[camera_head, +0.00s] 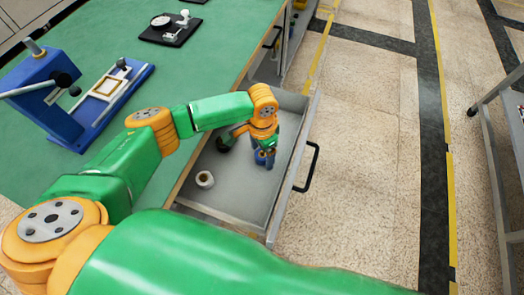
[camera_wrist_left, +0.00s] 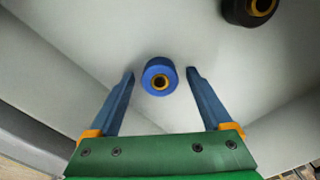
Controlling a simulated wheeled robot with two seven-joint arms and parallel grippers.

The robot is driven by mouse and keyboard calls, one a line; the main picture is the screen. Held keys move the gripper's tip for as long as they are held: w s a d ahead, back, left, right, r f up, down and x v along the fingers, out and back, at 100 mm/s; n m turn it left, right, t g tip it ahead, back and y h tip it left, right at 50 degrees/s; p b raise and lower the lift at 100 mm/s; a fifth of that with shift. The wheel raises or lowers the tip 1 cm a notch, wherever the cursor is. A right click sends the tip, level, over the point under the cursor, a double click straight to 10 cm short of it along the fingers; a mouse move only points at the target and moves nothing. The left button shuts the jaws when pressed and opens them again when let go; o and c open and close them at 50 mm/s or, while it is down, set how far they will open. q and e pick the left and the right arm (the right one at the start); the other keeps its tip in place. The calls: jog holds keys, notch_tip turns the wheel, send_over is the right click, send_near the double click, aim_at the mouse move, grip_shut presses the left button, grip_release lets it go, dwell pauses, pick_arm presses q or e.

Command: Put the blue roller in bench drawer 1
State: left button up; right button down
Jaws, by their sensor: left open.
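The blue roller (camera_wrist_left: 160,76) is a short blue cylinder with an orange ring and dark hole at its end. It is inside the open drawer (camera_head: 225,208), and in the head view the roller (camera_head: 264,160) shows just under my left gripper. My left gripper (camera_wrist_left: 161,78) is open, its two blue fingers on either side of the roller with a gap to each. The head view shows my left gripper (camera_head: 265,148) reaching down into the drawer. Whether the roller rests on the drawer floor is hard to tell. My right gripper is not in view.
The drawer handle (camera_head: 308,167) sticks out right. The green bench top (camera_head: 225,60) carries a blue press (camera_head: 45,95) and a black tray (camera_head: 170,32).

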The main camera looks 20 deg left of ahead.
aim_at(262, 154)
pick_arm(q)
notch_tip(262, 154, up, 12)
jog(key=p, duration=0.1)
jog(key=shift+r, duration=0.15)
